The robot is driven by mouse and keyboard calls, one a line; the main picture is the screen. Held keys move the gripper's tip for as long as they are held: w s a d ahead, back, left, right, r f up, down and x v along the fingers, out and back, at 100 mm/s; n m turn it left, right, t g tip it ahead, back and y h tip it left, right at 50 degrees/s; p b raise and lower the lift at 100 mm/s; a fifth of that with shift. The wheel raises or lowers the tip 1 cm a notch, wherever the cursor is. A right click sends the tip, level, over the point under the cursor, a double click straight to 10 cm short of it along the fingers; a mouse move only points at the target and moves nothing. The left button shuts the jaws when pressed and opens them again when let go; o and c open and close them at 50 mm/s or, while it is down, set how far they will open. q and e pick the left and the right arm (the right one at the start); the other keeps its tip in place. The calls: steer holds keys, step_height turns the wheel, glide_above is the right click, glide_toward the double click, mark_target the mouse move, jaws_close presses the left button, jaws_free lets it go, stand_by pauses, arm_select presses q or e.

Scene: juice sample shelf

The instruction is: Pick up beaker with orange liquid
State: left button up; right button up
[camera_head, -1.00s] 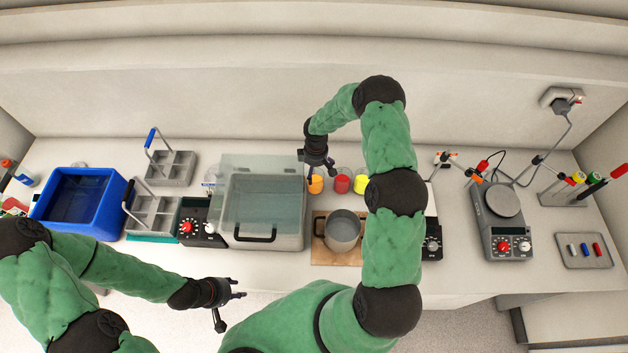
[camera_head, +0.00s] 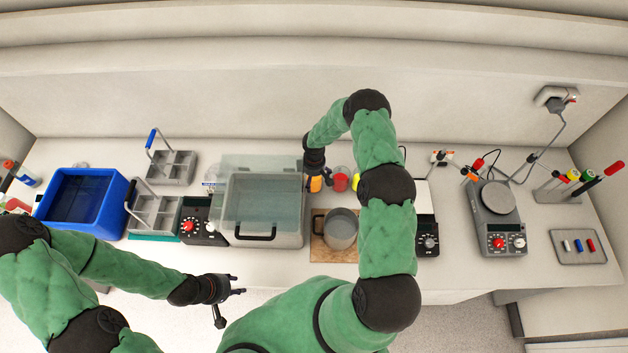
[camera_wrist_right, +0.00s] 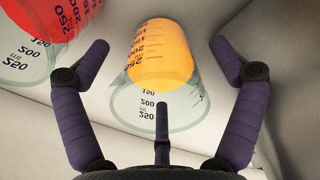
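The beaker with orange liquid (camera_head: 315,184) stands at the back of the bench in the head view, partly hidden by my right gripper (camera_head: 318,172). The two side fingers are apart from the glass; a third finger shows low in the middle, in front of the beaker. My left gripper (camera_head: 232,290) is open and empty in front of the bench's front edge.
A beaker with red liquid (camera_head: 340,182) stands just right of the orange one, close to the right gripper's left finger in the wrist view. A yellow one is partly hidden by my right arm. A water bath (camera_head: 285,240) and a metal pot (camera_head: 341,230) stand nearer the front.

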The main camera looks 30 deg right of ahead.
steer(key=c, duration=1.4)
steer(key=shift+r, duration=0.25)
